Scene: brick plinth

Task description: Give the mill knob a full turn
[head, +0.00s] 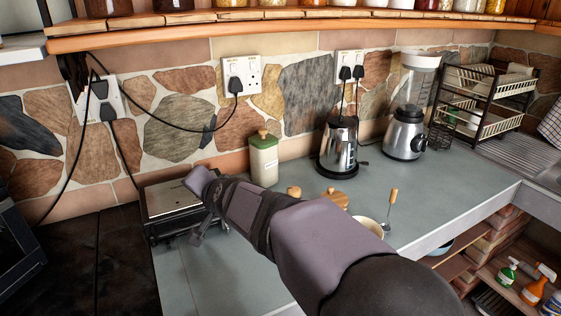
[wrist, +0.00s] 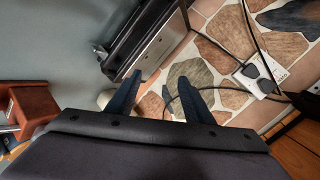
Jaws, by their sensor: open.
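My gripper (wrist: 158,90) is open in the wrist view, its two dark fingers apart with only stone wall visible between them. In the head view my arm reaches from the lower right toward the silver and black appliance (head: 168,200) at the left of the counter. No mill can be made out for certain. Small wooden tops (head: 294,191) and a wooden piece (head: 335,199) show just past my arm, which hides what is below them. A pale rounded thing (wrist: 104,99) is partly hidden beside the left finger in the wrist view.
A cream canister with a green lid (head: 264,158), a silver kettle (head: 338,148) and a blender (head: 405,130) stand along the wall. A bowl (head: 371,228) and a wooden-handled tool (head: 391,205) are right of my arm. Cables hang at left.

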